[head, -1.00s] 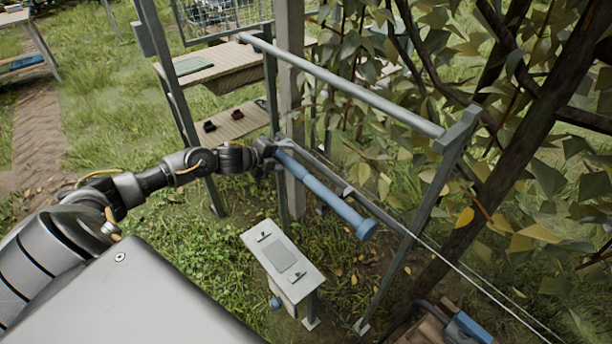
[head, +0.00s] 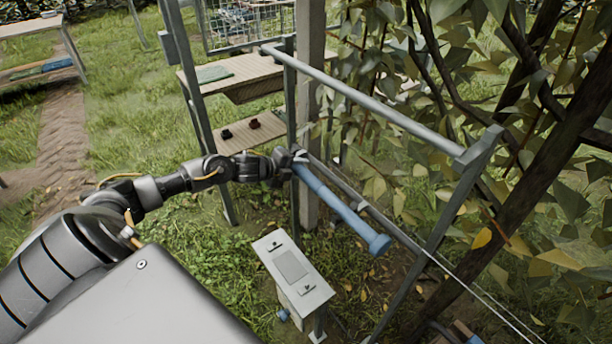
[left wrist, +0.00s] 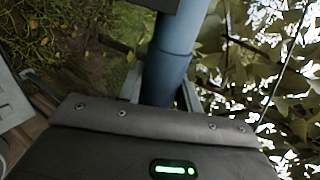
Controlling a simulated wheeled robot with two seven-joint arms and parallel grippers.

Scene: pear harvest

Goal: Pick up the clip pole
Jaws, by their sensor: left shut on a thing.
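The clip pole (head: 335,202) is a long blue rod with a wider round cap at its lower right end. In the head view it slants down to the right beside the grey metal frame (head: 395,112). My left gripper (head: 297,160) is shut on the pole's upper left end. In the left wrist view the blue pole (left wrist: 172,55) runs up from between the fingers of my left gripper (left wrist: 160,92). I cannot tell whether the pole still touches the frame's lower bar. My right gripper is not in view.
A small grey-topped stand (head: 291,270) is below the pole. A wooden bench (head: 240,78) with a lower shelf stands behind the frame. Leafy branches and a dark trunk (head: 545,130) crowd the right. Thin wires run to the lower right. Grass lies open on the left.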

